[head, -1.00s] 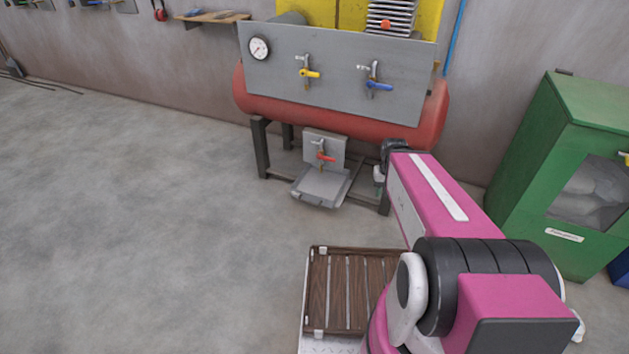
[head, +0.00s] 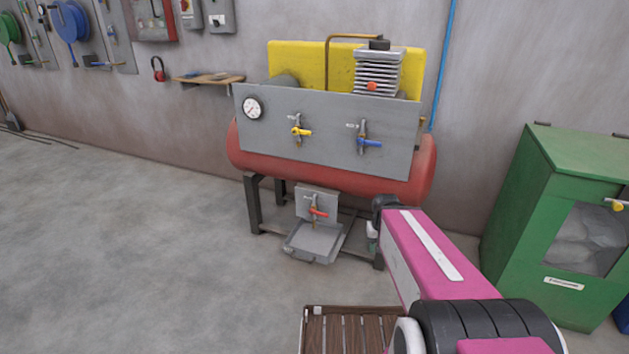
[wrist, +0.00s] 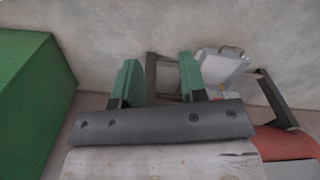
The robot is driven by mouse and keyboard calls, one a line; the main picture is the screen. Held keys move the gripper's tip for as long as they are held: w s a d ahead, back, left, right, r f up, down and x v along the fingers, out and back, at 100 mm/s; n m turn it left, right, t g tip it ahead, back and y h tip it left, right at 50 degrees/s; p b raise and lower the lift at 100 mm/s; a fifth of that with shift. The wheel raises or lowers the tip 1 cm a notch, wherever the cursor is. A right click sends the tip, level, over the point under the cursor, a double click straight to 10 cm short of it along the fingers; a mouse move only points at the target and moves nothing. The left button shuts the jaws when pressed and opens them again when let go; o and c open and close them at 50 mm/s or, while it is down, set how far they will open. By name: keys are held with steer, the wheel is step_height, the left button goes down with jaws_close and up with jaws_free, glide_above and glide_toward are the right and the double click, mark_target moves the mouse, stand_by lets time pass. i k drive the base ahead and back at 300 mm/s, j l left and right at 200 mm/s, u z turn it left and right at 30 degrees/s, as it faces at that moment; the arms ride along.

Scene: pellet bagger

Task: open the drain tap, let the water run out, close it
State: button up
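The drain tap (head: 316,210) has a red lever and sits on a small grey plate (head: 318,196) under the red tank (head: 232,150). Its lever lies roughly level, tilted slightly. A grey tray (head: 314,243) is below it; no running water can be made out. In the wrist view the tray (wrist: 222,66) shows beyond my fingers, and the tap itself cannot be made out. My gripper (wrist: 158,70) has two green fingers standing apart with nothing between them. It is apart from the tap, and in the head view my arm reaches to the right of it.
The tank's dark legs (head: 253,203) flank the tap. Above, a grey panel (head: 330,110) carries a gauge (head: 252,107), a yellow-lever tap (head: 300,131) and a blue-lever tap (head: 368,143). A green cabinet (head: 530,200) stands right. The floor at left (head: 120,240) is clear.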

mark_target(312, 211)
steer(key=i+u, duration=0.1)
steer(key=u, duration=0.25)
steer(key=i+l+u, duration=0.1)
steer(key=u, duration=0.25)
steer(key=i+l+u, duration=0.1)
steer(key=l+u, duration=0.25)
steer(key=j, duration=0.15)
